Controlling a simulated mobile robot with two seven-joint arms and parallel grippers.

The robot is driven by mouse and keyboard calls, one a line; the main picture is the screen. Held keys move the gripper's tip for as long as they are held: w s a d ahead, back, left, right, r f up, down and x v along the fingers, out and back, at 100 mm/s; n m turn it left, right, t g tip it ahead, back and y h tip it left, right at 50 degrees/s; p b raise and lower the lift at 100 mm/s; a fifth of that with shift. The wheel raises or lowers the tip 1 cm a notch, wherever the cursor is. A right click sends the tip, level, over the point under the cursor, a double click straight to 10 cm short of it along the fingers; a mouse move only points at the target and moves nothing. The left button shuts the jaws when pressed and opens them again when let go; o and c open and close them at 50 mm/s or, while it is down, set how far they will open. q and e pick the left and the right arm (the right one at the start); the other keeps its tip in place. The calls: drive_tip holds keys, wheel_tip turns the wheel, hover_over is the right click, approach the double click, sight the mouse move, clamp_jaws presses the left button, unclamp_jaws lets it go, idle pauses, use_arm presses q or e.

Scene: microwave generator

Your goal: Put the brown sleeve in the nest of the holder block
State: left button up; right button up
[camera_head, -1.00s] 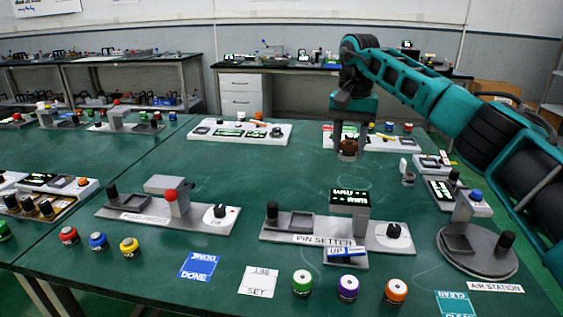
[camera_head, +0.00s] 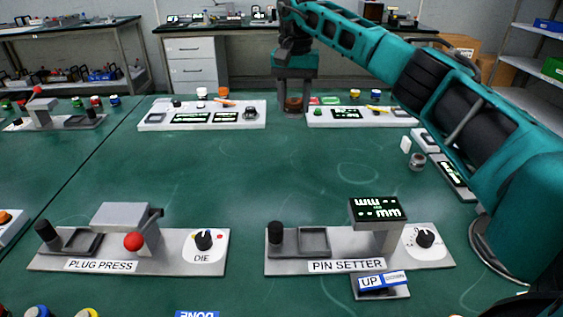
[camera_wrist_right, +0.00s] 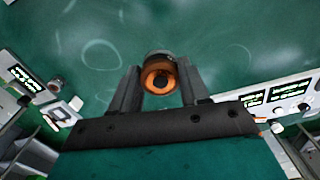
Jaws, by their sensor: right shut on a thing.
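My right gripper (camera_head: 293,110) is at the back of the green table, pointing down, shut on the brown sleeve (camera_head: 293,102). In the right wrist view the sleeve (camera_wrist_right: 160,76) is a short orange-brown ring with a dark centre, held between the two fingers (camera_wrist_right: 158,92). Whether the sleeve touches the table is unclear. I cannot tell surely which thing is the holder block. The pin setter (camera_head: 290,264) and the plug press (camera_head: 180,262) each have a square recess. My left gripper is not in view.
White panels stand left (camera_head: 155,117) and right (camera_head: 320,118) of the right gripper. A small white piece (camera_head: 405,144) and a grey round piece (camera_head: 417,161) stand at the right. The middle of the table is clear.

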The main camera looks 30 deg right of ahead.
wheel_tip(320, 180, down, 18)
drive_tip(key=shift+s+f+b, duration=0.1)
drive_tip(key=shift+f+b, duration=0.05)
drive_tip(key=shift+b, duration=0.8)
drive_tip(key=shift+f, duration=0.1)
drive_tip(key=o, duration=1.2)
